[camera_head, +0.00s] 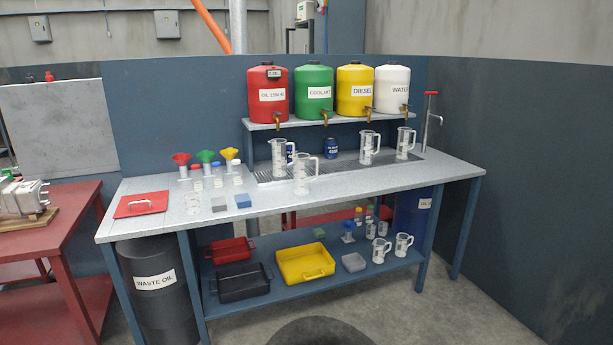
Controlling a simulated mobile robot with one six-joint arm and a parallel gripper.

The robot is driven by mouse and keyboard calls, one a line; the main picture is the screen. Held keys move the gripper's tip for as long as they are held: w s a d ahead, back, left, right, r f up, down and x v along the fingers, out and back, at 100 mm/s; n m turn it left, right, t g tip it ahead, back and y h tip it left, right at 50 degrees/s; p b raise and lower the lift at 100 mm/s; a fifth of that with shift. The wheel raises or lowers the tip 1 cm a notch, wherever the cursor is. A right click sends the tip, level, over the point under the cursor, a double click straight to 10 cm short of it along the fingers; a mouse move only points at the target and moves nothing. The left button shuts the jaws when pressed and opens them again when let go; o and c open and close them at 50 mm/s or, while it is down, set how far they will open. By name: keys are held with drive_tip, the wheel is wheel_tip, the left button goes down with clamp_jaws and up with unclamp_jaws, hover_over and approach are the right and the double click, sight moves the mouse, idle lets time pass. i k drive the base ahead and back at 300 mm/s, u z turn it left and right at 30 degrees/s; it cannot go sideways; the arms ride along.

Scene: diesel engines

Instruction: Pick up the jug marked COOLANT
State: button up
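Several clear measuring jugs with handles stand upright on the grey workbench (340,187). One jug (302,175) is near the bench's middle, another (278,158) behind it to the left. A third (367,148) and a fourth (405,142) stand further right, below the taps. More jugs (403,245) stand on the lower shelf at right. Any print on the jugs is too small to read, so I cannot tell which is marked COOLANT. A green drum (314,92) labelled COOLANT sits on the raised shelf. My gripper is not in view.
Red oil (269,94), yellow diesel (355,92) and white water (392,91) drums flank the green one. The floor at front right (460,310) is clear.

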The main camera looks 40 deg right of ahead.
sight(301, 182)
drive_tip(key=i, duration=0.85)
drive_tip(key=u, duration=0.05)
